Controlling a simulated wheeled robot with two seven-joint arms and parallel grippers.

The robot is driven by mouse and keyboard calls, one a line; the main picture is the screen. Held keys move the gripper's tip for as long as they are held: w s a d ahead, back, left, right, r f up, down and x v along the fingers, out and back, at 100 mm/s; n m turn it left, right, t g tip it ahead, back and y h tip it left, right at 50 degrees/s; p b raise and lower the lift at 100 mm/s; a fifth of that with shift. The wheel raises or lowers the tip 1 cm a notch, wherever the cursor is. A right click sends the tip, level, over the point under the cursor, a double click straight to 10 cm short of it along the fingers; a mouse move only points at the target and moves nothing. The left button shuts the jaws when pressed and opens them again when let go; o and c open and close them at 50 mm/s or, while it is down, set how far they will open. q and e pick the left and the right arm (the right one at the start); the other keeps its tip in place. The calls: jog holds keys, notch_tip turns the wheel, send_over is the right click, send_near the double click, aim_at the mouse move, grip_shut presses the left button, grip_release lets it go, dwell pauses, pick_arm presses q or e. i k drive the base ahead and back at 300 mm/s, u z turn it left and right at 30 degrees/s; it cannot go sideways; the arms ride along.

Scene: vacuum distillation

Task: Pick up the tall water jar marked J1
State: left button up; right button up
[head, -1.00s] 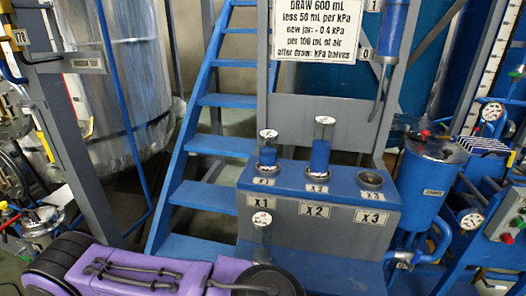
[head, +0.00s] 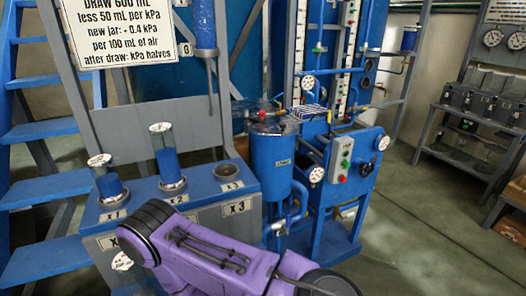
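No mark J1 is readable on any jar. A clear jar with blue liquid (head: 110,186) stands in the X1 seat of the blue-topped stand. A taller clear jar with blue liquid (head: 169,168) stands upright in the X2 seat. The X3 seat (head: 229,172) is empty. A round pale dial or lid (head: 122,262) shows low in front of the stand, with the rest hidden behind my purple arm. Neither of my grippers is in view.
The blue-topped stand (head: 251,190) is partly covered by my purple arm. A blue tank (head: 272,160) and a valve panel (head: 345,155) stand to its right. Blue stairs (head: 40,190) are at left. Open floor (head: 430,225) lies at right, before a shelf rack (head: 470,140).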

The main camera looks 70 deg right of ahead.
aim_at(162, 137)
jog(key=z, duration=1.95)
